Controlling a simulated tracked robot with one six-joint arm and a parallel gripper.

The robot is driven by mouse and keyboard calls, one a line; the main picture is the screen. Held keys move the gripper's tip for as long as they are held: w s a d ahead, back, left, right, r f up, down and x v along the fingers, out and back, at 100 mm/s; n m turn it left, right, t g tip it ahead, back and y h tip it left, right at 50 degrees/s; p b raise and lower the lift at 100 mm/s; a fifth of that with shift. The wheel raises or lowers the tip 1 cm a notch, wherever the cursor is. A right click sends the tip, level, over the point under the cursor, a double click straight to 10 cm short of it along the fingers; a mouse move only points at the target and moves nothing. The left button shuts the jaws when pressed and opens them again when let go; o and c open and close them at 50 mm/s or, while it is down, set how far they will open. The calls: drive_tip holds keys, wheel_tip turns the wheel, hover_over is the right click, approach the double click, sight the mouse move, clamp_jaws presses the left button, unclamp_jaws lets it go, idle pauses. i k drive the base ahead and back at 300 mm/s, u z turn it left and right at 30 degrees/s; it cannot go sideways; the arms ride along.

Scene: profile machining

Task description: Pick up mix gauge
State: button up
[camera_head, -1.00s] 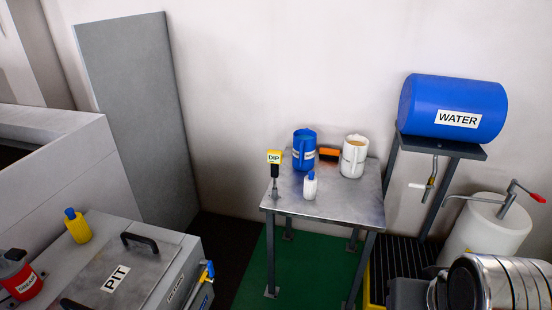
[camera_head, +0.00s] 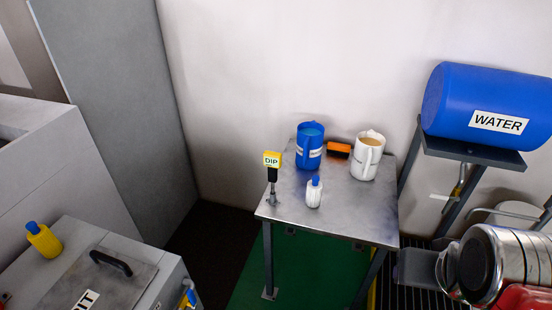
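A small upright device with a yellow head marked DIP and a black lower body (camera_head: 272,170) stands at the left edge of the metal table (camera_head: 330,218). It is the most gauge-like thing in view, but no label reads mix gauge. A silver jointed part of my arm (camera_head: 510,262) shows at the lower right, well apart from the table's objects. No gripper fingers can be made out in this view.
A blue jug (camera_head: 309,150), white jug (camera_head: 367,158), orange-and-black block (camera_head: 339,150) and white bottle with blue cap (camera_head: 314,194) share the table. A blue WATER drum (camera_head: 485,108) is at right. A lidded PIT box (camera_head: 130,285) is at lower left.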

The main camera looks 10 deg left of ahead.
sight(271, 160)
drive_tip(key=i, duration=0.5)
drive_tip(key=u, duration=1.05)
drive_tip(key=i, duration=0.7)
drive_tip(key=u, duration=1.65)
